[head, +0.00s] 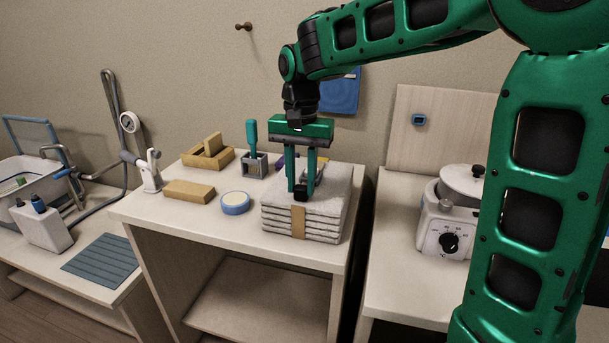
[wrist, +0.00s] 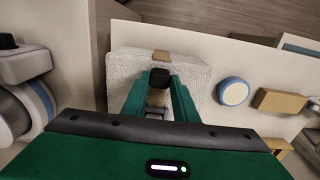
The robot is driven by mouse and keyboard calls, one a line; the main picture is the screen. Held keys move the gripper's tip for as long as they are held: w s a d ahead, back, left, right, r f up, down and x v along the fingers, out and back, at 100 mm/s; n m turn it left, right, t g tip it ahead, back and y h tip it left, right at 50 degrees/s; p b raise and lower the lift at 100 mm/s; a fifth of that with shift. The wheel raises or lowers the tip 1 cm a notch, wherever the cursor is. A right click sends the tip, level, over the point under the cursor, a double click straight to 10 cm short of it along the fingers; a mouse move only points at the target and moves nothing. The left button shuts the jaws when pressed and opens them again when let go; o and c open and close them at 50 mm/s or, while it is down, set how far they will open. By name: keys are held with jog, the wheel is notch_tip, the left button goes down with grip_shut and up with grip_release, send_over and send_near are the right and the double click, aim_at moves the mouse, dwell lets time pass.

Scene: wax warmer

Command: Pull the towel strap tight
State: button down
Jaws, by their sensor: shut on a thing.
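A stack of folded grey-white towels (head: 335,205) lies on the middle table, with a tan strap (head: 298,220) running down its front side. The towels (wrist: 128,68) and the strap (wrist: 162,56) also show in the wrist view. My gripper (head: 301,192) is above the stack, pointing down, its green fingers close together at the top of the towels. It is shut on a small black tab (wrist: 160,77), which sits at the strap's upper end. The fingers hide much of the strap on top, so I cannot tell how tight it is.
A blue-rimmed round tin (head: 235,203), a wooden block (head: 189,192) and a holder with a teal-handled tool (head: 255,162) stand left of the towels. A white wax warmer (head: 447,225) is on the right table, across a gap.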

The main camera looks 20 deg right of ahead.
jog(key=shift+s+a, duration=0.5)
jog(key=shift+s, duration=0.15)
jog(key=c, duration=1.4)
grip_release()
jog(key=shift+s, duration=0.1)
jog(key=shift+r, duration=0.25)
notch_tip(320, 180, up, 10)
